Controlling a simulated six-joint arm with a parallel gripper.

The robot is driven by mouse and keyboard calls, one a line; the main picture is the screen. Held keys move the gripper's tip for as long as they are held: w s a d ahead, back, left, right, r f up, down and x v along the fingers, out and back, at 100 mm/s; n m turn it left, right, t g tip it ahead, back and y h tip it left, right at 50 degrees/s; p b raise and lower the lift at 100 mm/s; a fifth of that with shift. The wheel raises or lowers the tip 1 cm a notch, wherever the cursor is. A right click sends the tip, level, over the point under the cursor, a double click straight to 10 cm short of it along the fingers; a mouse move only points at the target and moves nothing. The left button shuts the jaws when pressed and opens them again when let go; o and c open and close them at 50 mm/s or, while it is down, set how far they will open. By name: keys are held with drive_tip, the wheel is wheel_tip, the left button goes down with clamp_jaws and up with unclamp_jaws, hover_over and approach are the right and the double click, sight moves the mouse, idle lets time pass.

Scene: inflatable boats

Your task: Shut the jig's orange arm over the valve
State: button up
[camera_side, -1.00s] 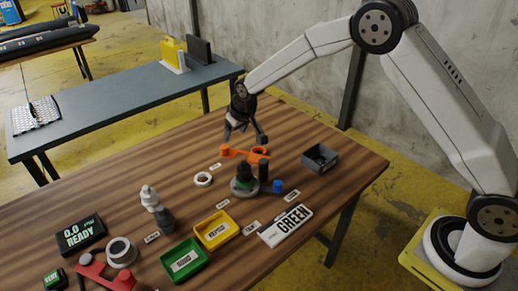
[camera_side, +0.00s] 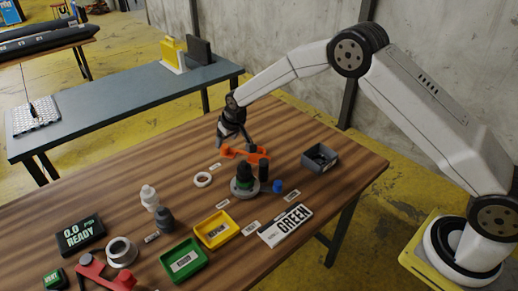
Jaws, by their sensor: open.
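The jig (camera_side: 238,191) is a grey round base on the wooden table, with a dark upright valve (camera_side: 244,173) standing on it. A black post (camera_side: 264,170) rises at its right. The orange arm (camera_side: 240,154) reaches left from the top of the post and passes behind the valve in this view, not over its top. A blue knob (camera_side: 278,186) shows at the jig's right. My gripper (camera_side: 236,142) is open, pointing down, just behind and above the orange arm. Whether a finger touches the arm I cannot tell.
A grey bin (camera_side: 320,158) stands right of the jig. A white ring (camera_side: 202,180) lies to the left. The table's back left is clear.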

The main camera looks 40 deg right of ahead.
sight(224, 146)
drive_tip(key=shift+x, duration=2.2)
clamp_jaws()
